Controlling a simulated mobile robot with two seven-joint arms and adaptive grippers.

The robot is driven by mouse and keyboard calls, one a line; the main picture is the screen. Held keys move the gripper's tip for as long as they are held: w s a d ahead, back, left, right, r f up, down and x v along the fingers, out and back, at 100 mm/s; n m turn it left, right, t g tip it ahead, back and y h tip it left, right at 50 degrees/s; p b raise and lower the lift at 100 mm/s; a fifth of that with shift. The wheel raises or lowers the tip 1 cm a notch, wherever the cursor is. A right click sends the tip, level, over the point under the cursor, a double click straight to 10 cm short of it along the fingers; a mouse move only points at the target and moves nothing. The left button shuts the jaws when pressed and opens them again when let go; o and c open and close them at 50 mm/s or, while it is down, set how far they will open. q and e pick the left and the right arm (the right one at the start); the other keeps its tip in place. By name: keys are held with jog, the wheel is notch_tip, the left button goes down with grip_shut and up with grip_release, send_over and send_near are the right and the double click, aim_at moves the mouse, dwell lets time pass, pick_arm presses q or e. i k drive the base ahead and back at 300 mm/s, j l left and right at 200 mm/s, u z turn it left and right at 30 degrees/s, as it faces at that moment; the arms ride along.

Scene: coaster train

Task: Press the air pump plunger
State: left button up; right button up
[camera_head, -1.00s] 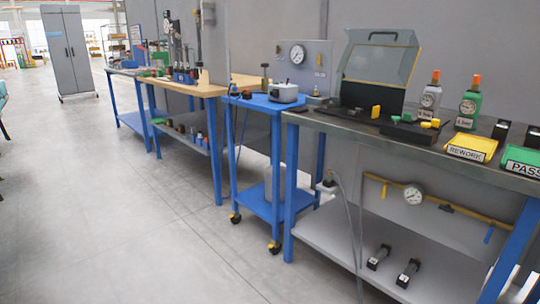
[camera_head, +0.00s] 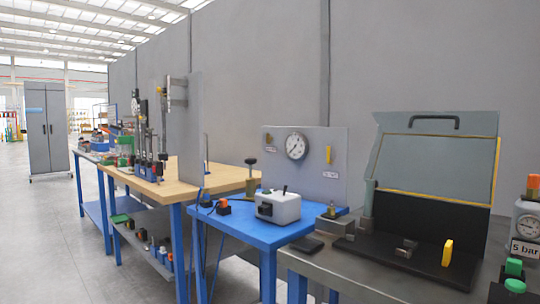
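A brass-coloured upright device with a black knob on top (camera_head: 251,175), which looks like the pump plunger, stands at the back of a blue cart (camera_head: 235,224). Its knob is raised above its body. In front of it, a light grey box (camera_head: 278,207) with a dark front and a small black lever sits on the cart. Small items with orange and black parts (camera_head: 222,206) lie left of the box. Neither of my grippers is in view.
A grey panel with a round gauge (camera_head: 297,146) stands behind the cart. A wood-topped bench (camera_head: 178,183) is to the left. The floor (camera_head: 60,240) at left is clear.

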aim_at(250, 161)
jog(key=i, duration=0.2)
jog(key=j+z, duration=0.2)
jog(key=z, duration=0.2)
jog(key=j+z, duration=0.2)
jog(key=z, duration=0.25)
jog(key=j+z, duration=0.2)
jog(key=z, duration=0.2)
jog(key=k+j+z, duration=0.2)
jog(key=j, duration=0.15)
jog(key=j+z, duration=0.2)
jog(key=j, duration=0.2)
jog(key=k+j+z, duration=0.2)
jog(key=k+j, duration=0.15)
jog(key=j, duration=0.25)
jog(key=k+j, duration=0.15)
jog(key=j, duration=0.2)
jog(key=k+j, duration=0.15)
jog(key=j, duration=0.25)
jog(key=k+j+z, duration=0.1)
jog(key=j, duration=0.3)
jog(key=k, duration=0.05)
